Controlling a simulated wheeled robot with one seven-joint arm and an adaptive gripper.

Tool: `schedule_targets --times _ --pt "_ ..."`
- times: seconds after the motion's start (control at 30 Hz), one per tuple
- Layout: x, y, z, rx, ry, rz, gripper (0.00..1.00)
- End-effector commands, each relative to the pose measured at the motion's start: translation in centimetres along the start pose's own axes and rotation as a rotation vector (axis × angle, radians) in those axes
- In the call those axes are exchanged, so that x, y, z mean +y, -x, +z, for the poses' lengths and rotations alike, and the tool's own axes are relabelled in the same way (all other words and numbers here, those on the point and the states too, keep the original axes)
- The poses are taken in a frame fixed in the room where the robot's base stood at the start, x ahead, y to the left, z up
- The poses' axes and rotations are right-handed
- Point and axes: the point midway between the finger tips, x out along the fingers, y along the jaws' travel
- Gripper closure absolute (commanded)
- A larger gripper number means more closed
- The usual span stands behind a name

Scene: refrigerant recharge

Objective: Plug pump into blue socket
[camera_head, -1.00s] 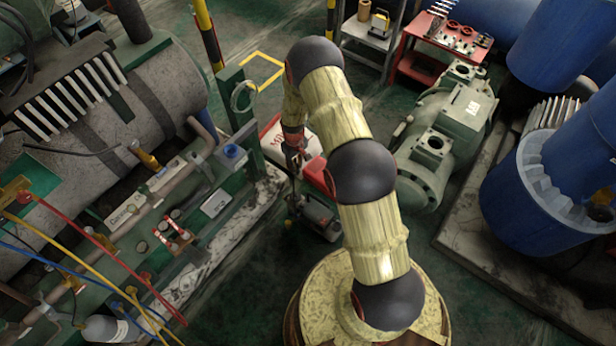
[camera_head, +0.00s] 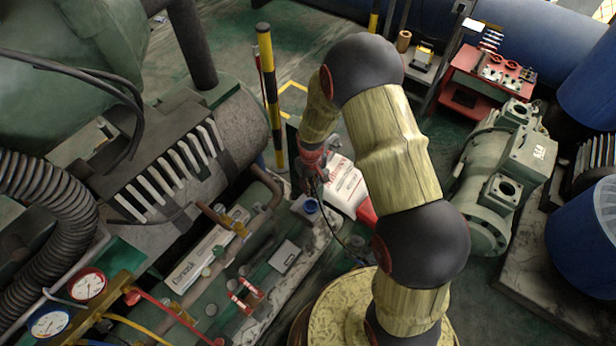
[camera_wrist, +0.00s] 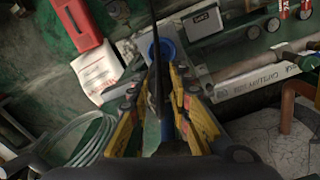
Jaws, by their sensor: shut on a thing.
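The blue socket (camera_head: 311,206) sits on a grey box at the end of the green skid, just below my gripper (camera_head: 312,168) in the head view. It also shows in the wrist view as a blue ring (camera_wrist: 165,48), straight ahead of the fingers. My gripper (camera_wrist: 157,95) has its yellow fingers closed around a dark, narrow plug with a black cable (camera_wrist: 155,72). The plug lies across the socket in the wrist view, and I cannot tell whether it touches or enters it. The pump is mostly hidden behind my arm in the head view.
Pipes (camera_head: 240,247), a grey tank and gauges (camera_head: 88,286) crowd the left. A black and yellow post (camera_head: 268,85) stands behind. A coiled clear hose (camera_wrist: 95,140) lies lower left in the wrist view.

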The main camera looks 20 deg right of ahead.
Motion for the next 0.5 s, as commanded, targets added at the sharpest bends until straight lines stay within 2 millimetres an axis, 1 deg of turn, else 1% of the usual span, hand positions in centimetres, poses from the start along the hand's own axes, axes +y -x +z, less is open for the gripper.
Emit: schedule_targets --times 0.1,0.27,0.5 --pt "-0.2 0.0 0.8 0.002 -0.011 0.000 1.00" --pt "-0.3 -0.2 1.2 0.002 -0.020 0.000 1.00" --pt "-0.3 -1.7 1.1 0.001 -0.021 0.000 1.00"
